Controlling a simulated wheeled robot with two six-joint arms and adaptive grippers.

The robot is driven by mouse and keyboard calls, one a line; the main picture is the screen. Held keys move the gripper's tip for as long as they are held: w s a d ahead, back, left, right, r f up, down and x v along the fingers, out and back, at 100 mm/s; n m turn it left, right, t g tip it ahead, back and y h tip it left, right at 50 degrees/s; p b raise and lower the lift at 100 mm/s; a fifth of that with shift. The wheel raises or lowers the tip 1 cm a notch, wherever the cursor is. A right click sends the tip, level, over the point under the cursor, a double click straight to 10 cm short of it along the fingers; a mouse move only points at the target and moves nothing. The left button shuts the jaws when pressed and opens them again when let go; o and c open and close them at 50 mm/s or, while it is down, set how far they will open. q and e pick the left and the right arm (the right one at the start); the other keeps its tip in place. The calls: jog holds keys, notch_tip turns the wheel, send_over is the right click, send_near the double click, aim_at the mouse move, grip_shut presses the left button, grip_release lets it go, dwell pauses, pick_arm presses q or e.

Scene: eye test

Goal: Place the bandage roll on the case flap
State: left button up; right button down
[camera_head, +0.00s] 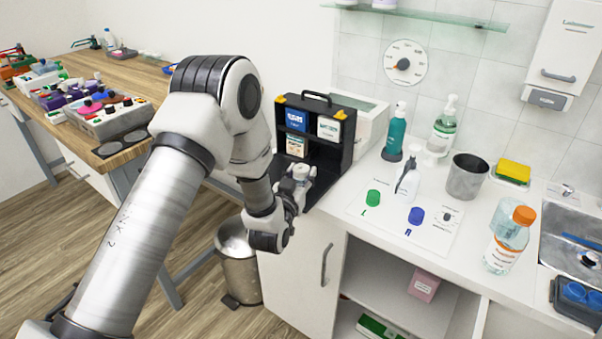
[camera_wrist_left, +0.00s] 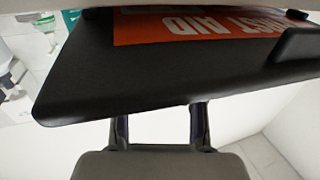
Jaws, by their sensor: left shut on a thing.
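The black case (camera_head: 347,150) stands open at the counter's left end, with several boxes in it. Its black flap (camera_head: 323,182) is folded down in front; the wrist view shows its underside (camera_wrist_left: 85,75) with an orange FIRST AID label. My left gripper (camera_head: 299,187) is at the flap, shut on the whitish bandage roll (camera_head: 300,171). The roll is over the flap; I cannot tell whether it touches it. In the wrist view, the flap hides the fingertips and the roll. My right gripper is not in view.
A white mat (camera_head: 400,222) with green and blue caps lies right of the case. A white spray bottle (camera_head: 407,180), pump bottles, a grey cup (camera_head: 466,177) and an orange-capped bottle (camera_head: 508,240) stand farther right. A bin (camera_head: 238,265) stands on the floor below.

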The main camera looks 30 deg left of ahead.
pick_arm(q)
jog(key=shift+s+f, duration=0.1)
jog(key=o, duration=0.9)
jog(key=shift+o, duration=0.2)
jog(key=shift+s+r, duration=0.1)
jog(key=shift+r, duration=0.1)
jog(key=s+d+b, duration=0.2)
jog(key=s, duration=1)
jog(key=s+d+f+m+g+h, duration=0.1)
jog(key=s+f+g, duration=0.25)
jog(key=f, duration=0.55)
jog(key=s+d+f+g+h, duration=0.1)
jog(key=s+f+g, duration=0.25)
jog(key=f, duration=0.55)
jog(key=s+d+f+g, duration=0.1)
jog(key=s+f+g, duration=0.4)
jog(key=s, duration=0.5)
jog(key=s+d+f+g+h, duration=0.1)
jog(key=s+d+f+g, duration=0.1)
jog(key=s+f+g, duration=0.4)
jog(key=s+f, duration=0.2)
jog(key=s, duration=0.2)
jog(key=shift+s+m, duration=0.3)
jog(key=shift+s, duration=0.05)
